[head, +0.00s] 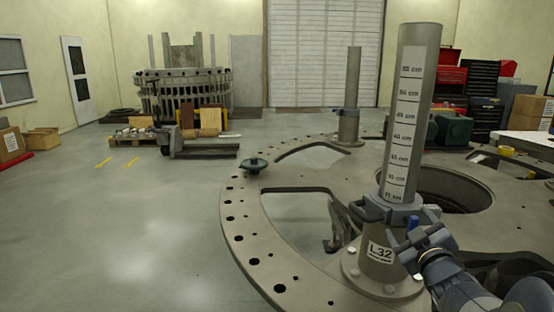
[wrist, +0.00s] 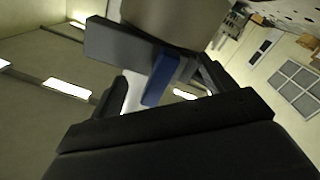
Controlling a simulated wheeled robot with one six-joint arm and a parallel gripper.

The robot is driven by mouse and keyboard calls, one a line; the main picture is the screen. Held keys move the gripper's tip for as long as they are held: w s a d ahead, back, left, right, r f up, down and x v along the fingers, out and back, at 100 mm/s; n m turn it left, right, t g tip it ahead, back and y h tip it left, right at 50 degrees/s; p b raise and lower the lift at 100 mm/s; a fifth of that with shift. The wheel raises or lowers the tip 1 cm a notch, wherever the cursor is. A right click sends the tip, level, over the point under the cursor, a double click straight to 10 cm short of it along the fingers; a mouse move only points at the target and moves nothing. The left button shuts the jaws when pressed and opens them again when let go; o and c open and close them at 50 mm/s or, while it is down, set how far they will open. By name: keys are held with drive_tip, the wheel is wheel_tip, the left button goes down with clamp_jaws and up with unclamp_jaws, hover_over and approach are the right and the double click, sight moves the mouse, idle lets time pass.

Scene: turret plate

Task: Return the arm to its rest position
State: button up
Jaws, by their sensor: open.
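A tall grey post (head: 407,110) with a centimetre scale stands upright on the turret plate (head: 245,235), on a base labelled L32 (head: 380,253). A grey collar (head: 385,207) with a blue lever (head: 413,222) sits around the post just above that base. My gripper (head: 415,238) is at the right of the collar, close to the lever. In the wrist view, the blue lever (wrist: 161,78) shows between the dark open fingers of my gripper (wrist: 160,88), below the post (wrist: 178,20) and the grey collar (wrist: 125,45). I cannot tell whether the fingers touch it.
A second post (head: 351,90) stands farther back on the plate. The plate has large openings, and a green part (head: 254,164) lies on its left rim. A pallet truck (head: 205,146) and tool cabinets (head: 485,85) stand behind. The floor at left is clear.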

drive_tip(key=m+p, duration=0.1)
drive_tip(key=p, duration=0.1)
drive_tip(key=m+p, duration=0.3)
drive_tip(key=shift+d+r+m+p, duration=0.15)
drive_tip(key=shift+r+m+p, duration=0.15)
drive_tip(key=shift+p, duration=0.1)
drive_tip(key=m+p, duration=0.3)
drive_tip(key=p, duration=0.2)
drive_tip(key=shift+f, duration=0.15)
drive_tip(key=shift+s+d+f+b, duration=0.1)
drive_tip(key=shift+s+f+b, duration=0.1)
drive_tip(key=shift+s+b, duration=0.15)
drive_tip(key=shift+s+r, duration=0.1)
drive_tip(key=shift+s, duration=0.2)
